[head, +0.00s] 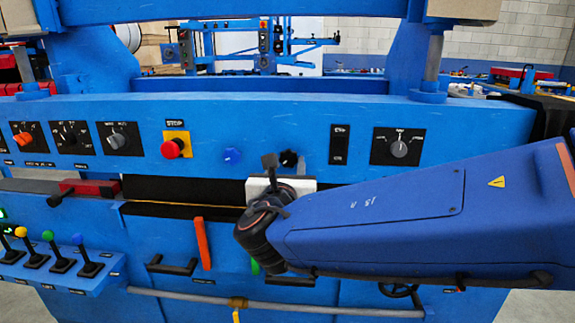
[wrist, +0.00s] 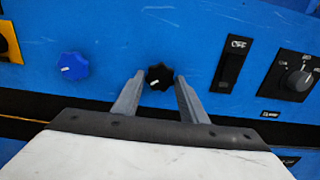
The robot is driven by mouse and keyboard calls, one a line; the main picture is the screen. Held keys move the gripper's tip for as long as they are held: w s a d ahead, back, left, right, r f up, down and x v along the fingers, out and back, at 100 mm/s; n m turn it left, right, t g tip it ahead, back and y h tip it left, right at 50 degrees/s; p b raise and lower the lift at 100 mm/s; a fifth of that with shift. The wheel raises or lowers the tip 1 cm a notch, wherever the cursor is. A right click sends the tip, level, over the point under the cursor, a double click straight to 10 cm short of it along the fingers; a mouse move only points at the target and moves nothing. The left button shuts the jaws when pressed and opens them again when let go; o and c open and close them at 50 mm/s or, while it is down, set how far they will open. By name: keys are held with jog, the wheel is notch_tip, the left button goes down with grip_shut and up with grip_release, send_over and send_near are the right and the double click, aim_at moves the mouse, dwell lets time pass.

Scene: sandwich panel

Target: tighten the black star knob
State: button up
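The black star knob (head: 289,158) sits on the blue panel, right of a blue knob (head: 232,156). In the wrist view the black star knob (wrist: 159,76) lies between the tips of my gripper's two grey fingers, with a gap on each side. My gripper (wrist: 153,86) is open and holds nothing. In the head view my gripper (head: 279,161) is just in front of the panel at the knob, and my arm comes in from the right. I cannot tell how far the fingertips reach along the knob's depth.
Right of the knob are a black rocker switch (head: 339,145) and a rotary selector (head: 398,147). Left is a red stop button (head: 173,148) on a yellow plate. Below are an orange handle (head: 202,243) and several coloured levers (head: 48,236). A dark recess runs under the panel.

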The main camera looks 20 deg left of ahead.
jog(key=c, duration=0.4)
jog(key=shift+o, duration=0.2)
jog(key=shift+m, duration=0.3)
jog(key=m, duration=1.2)
jog(key=shift+a, duration=0.1)
jog(key=m, duration=0.6)
jog(key=shift+r+m, duration=0.1)
jog(key=shift+m, duration=0.3)
jog(key=m, duration=0.6)
jog(key=shift+m, duration=0.3)
